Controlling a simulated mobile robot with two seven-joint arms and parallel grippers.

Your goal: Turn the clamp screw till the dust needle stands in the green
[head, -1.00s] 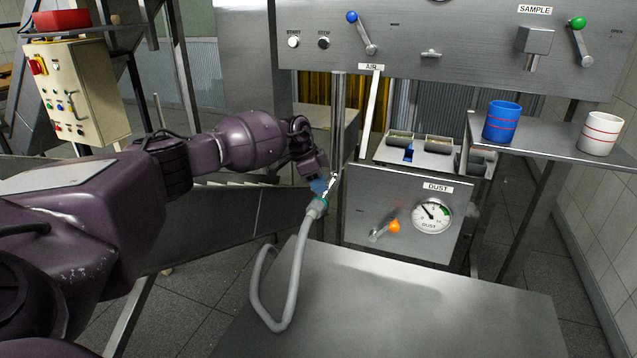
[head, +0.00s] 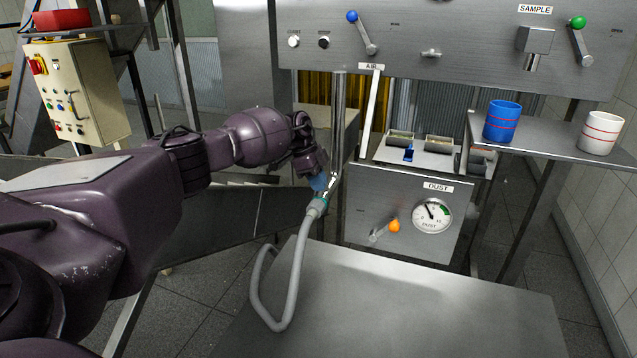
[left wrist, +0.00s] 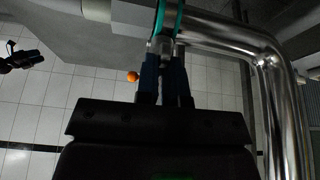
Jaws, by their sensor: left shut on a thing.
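My left gripper (head: 322,184), with blue fingers, is shut on the clamp screw at the hose coupling beside the upright steel pipe. In the left wrist view the gripper (left wrist: 163,58) has its two fingers around a small metal part, the clamp screw (left wrist: 163,45), below a teal ring. The screw is mostly hidden by the fingers. The grey hose (head: 298,262) hangs from the teal coupling (head: 316,207). The dust gauge (head: 432,216) has a white dial; its needle points up and slightly left, and the green band lies at the upper right. My right gripper is not seen.
An orange-knobbed lever (head: 394,226) sits left of the gauge; its knob also shows in the left wrist view (left wrist: 132,76). A bare steel table (head: 400,305) lies in front. A blue cup (head: 501,121) and a white cup (head: 601,133) stand on the right shelf.

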